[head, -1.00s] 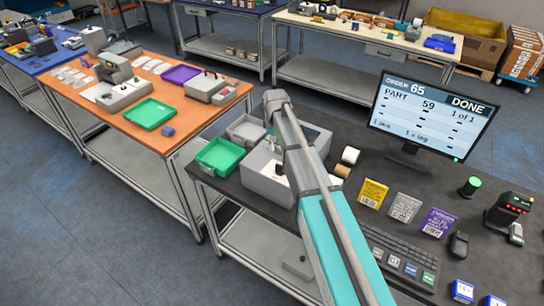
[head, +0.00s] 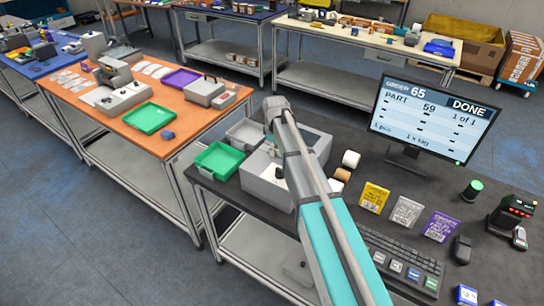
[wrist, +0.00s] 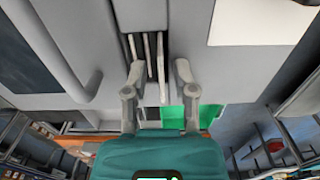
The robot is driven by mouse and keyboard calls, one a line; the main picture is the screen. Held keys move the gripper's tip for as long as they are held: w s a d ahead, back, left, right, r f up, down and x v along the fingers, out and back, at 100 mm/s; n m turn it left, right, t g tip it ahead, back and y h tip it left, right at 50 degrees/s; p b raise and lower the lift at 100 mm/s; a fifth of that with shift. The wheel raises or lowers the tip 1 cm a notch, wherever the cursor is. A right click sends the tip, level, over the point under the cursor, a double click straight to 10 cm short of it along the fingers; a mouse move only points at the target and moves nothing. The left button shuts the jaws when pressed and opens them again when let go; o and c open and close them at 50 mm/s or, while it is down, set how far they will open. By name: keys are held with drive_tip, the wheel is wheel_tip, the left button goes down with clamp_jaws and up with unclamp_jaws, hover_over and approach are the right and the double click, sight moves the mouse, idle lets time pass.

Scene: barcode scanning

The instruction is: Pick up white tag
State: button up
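In the wrist view my gripper (wrist: 159,68) has its two fingers spread apart, with a clear gap between the tips. Several thin pale edges (wrist: 161,55) stand side by side in a dark slot, in line with this gap. They look like white tags seen edge-on, but I cannot tell for certain. No finger clearly touches them. In the head view my arm covers much of the grey-white box (head: 262,182), and the fingers are not clear there. A whitish printed card (head: 406,211) lies between a yellow card (head: 374,197) and a purple card (head: 440,226).
A green tray (head: 219,161) and a grey tray (head: 246,132) stand beside the box. Rolls (head: 350,159) are to its right. The monitor (head: 430,118) reads DONE. A keyboard (head: 400,262) and a dark handheld device (head: 461,249) lie at the right front.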

clamp_jaws()
drive_tip(key=shift+r, duration=0.1)
wheel_tip(320, 180, up, 10)
drive_tip(key=p, duration=1)
idle(0.9)
